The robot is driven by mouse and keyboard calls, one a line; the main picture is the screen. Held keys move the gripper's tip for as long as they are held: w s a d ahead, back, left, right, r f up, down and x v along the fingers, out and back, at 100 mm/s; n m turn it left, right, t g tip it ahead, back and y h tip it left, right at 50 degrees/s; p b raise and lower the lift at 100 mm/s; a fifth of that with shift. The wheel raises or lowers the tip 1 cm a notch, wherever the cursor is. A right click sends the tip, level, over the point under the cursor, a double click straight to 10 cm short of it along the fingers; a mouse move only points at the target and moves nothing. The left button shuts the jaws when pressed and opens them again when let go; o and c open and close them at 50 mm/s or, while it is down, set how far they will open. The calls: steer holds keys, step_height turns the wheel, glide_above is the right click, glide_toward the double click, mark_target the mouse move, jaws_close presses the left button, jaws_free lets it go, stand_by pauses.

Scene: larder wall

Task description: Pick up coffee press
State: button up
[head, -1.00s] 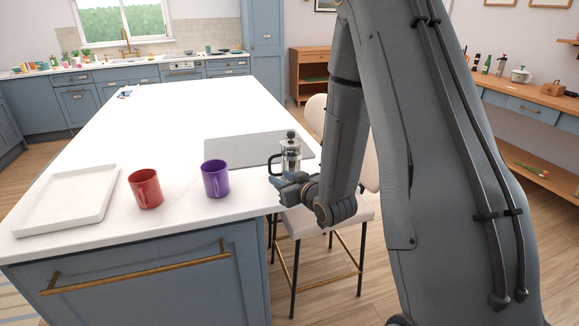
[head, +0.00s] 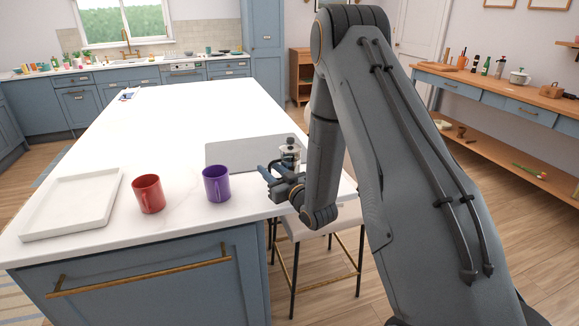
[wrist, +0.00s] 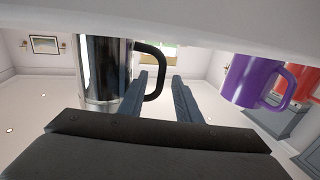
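The coffee press (head: 289,152), a glass and metal pot with a dark knob, stands on the white island beside the grey mat. In the head view my gripper (head: 267,176) is in front of its lower part and hides it. The wrist view appears upside down. There the press's shiny body (wrist: 102,75) is left of my gripper (wrist: 163,82), and its black handle shows just beyond the fingers, partly behind the left one. The fingers are apart with a gap between them. I cannot tell whether either one touches the handle.
A purple mug (head: 216,183) and a red mug (head: 148,194) stand left of my gripper. A white tray (head: 70,230) lies at the island's left. The grey mat (head: 228,150) lies behind. A stool (head: 322,226) stands at the island's right edge.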

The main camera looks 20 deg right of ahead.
steer(key=shift+w, duration=0.25)
jaws_close()
steer(key=shift+r, duration=0.1)
stand_by(1.2)
